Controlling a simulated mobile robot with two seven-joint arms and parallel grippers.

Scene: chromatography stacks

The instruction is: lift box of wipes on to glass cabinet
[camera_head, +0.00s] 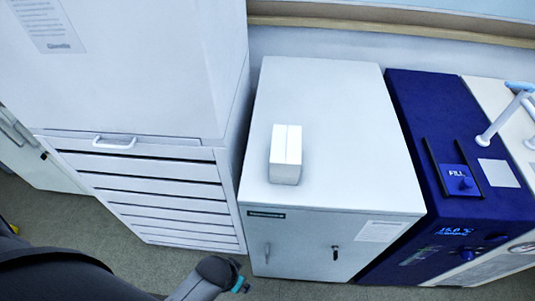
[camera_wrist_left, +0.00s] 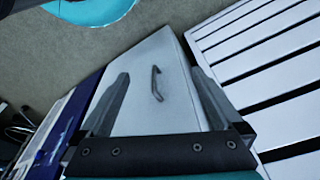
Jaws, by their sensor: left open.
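A small white box (camera_head: 286,150), which looks like the box of wipes, sits on top of a low white cabinet (camera_head: 340,110). A tall white unit (camera_head: 130,60) with a paper label stands to its left; it may be the glass cabinet, but the label is too small to read surely. In the left wrist view my left gripper (camera_wrist_left: 158,72) is open and empty, and the low cabinet's front (camera_wrist_left: 160,110) with a dark handle shows between and beyond its fingers. The box is not seen there. In the head view my left arm reaches in at the bottom left. My right gripper is not in view.
White drawers (camera_head: 150,190) stand beside the low cabinet. A blue instrument (camera_head: 425,120) with a display stands close on its right. A wall with a wooden ledge (camera_head: 400,27) runs behind. The low cabinet's top is clear around the box. Grey floor (camera_head: 70,225) lies in front.

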